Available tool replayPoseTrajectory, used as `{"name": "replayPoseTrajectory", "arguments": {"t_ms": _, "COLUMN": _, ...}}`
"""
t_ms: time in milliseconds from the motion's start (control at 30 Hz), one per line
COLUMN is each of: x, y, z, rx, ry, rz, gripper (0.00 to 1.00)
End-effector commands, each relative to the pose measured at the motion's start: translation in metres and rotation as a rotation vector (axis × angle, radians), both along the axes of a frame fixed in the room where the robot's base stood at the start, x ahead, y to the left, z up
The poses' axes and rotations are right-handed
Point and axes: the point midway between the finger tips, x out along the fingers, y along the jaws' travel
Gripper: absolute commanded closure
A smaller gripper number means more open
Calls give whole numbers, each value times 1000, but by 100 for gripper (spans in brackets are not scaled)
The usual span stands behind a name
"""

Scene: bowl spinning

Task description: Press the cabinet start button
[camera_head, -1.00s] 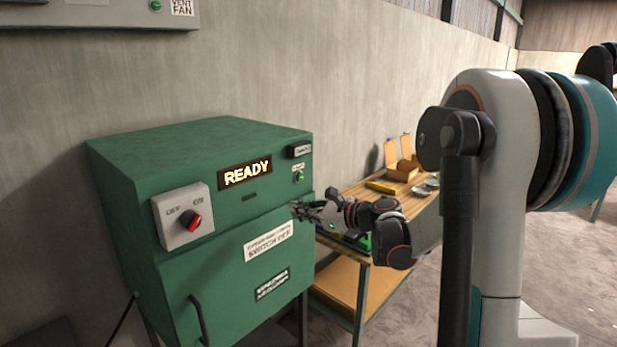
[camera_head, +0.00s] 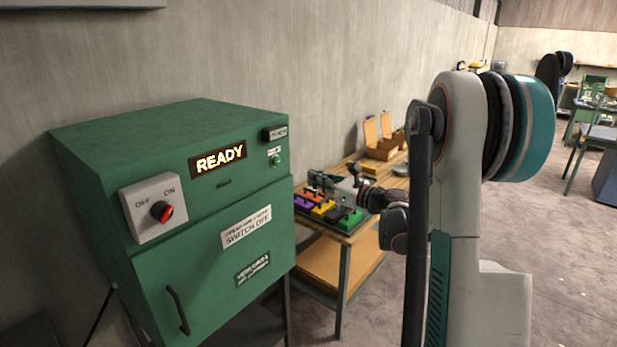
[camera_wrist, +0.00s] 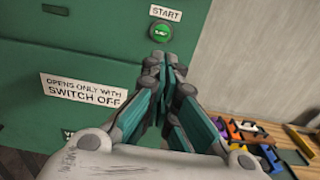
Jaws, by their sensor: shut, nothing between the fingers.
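The green cabinet (camera_head: 130,125) stands at the left with its display (camera_head: 217,159) reading READY. Its small round green start button (camera_head: 277,159) is on the upper right of the front, and in the wrist view the button (camera_wrist: 160,33) sits under a START label (camera_wrist: 165,13). My gripper (camera_head: 318,178) shows to the right of the button in the head view. In the wrist view my gripper (camera_wrist: 167,60) is shut and empty, its tips pointing up just below the button. I cannot tell the gap in depth.
A red-tipped OFF/ON switch (camera_head: 161,211) is on the cabinet's left front, above the door handle (camera_head: 178,310). Open floor lies further right.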

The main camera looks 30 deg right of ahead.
Motion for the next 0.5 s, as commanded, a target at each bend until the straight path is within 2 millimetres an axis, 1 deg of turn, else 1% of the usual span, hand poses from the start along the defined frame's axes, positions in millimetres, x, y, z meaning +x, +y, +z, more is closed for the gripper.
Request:
{"name": "replayPoseTrajectory", "arguments": {"t_ms": 33, "x": 9, "y": 5, "z": 0, "rx": 0, "ry": 0, "rz": 4, "gripper": 100}}
{"name": "replayPoseTrajectory", "arguments": {"t_ms": 300, "x": 59, "y": 23, "z": 0, "rx": -1, "ry": 0, "rz": 4, "gripper": 100}}
{"name": "replayPoseTrajectory", "arguments": {"t_ms": 500, "x": 91, "y": 34, "z": 0, "rx": -1, "ry": 0, "rz": 3, "gripper": 100}}
